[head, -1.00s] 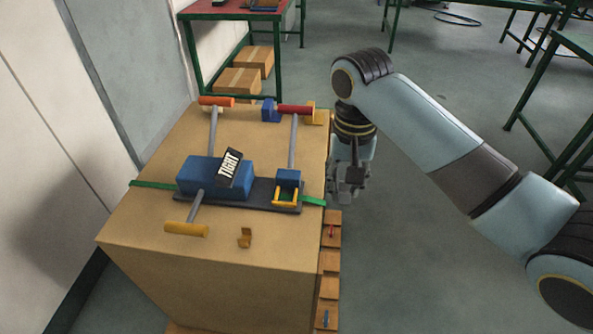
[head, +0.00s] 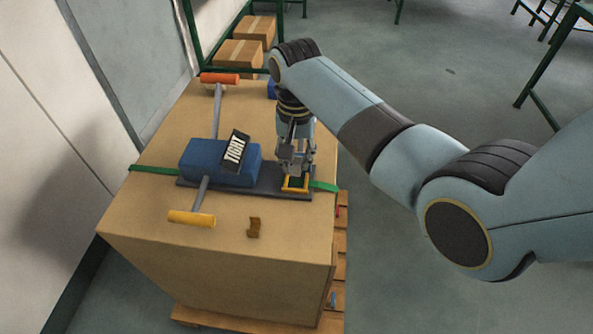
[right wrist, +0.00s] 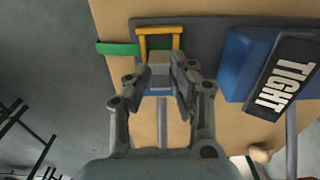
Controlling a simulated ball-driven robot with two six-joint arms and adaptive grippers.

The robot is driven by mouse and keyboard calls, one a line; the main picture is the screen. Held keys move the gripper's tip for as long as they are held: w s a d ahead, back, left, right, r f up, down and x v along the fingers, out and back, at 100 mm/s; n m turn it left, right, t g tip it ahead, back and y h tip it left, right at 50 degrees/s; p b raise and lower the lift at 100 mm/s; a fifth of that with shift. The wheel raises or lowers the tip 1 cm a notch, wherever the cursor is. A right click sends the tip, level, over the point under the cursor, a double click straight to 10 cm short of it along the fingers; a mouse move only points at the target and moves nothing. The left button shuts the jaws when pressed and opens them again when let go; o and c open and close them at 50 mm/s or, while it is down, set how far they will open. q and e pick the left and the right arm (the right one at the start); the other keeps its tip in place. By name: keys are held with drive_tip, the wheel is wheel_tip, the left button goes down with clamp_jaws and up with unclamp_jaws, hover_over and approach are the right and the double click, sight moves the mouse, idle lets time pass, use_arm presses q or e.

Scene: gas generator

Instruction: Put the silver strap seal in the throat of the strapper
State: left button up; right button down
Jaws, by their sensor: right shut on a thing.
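The strapper (head: 205,160) sits on top of a large cardboard box, a blue body on a dark base plate with a tilted TIGHT sign. Its yellow-framed throat (head: 297,186) is at the right end of the plate, over the green strap (head: 326,187). My right gripper (head: 296,170) points down just above the throat. In the right wrist view its fingers are shut on the grey-silver strap seal (right wrist: 160,68), close to the yellow frame (right wrist: 160,31). I cannot tell whether the seal touches the frame. My left gripper is out of view.
The cardboard box (head: 150,215) stands on a wooden pallet (head: 341,250). Handles with orange (head: 219,79) and yellow (head: 192,218) grips stick out from the strapper. A small brown clip (head: 254,227) lies near the front.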

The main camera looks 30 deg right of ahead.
sight(296, 162)
wheel_tip(296, 162, down, 4)
drive_tip(key=shift+r, duration=0.15)
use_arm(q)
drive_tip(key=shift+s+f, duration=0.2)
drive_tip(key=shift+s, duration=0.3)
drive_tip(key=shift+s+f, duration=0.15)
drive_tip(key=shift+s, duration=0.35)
use_arm(e)
drive_tip(key=c, duration=1.2)
unclamp_jaws()
drive_tip(key=shift+f, duration=0.25)
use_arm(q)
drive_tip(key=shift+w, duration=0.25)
use_arm(e)
drive_tip(key=shift+o, duration=0.2)
drive_tip(key=shift+r, duration=0.25)
wheel_tip(296, 162, up, 12)
drive_tip(key=shift+f+p, duration=0.1)
drive_tip(key=shift+p, duration=0.5)
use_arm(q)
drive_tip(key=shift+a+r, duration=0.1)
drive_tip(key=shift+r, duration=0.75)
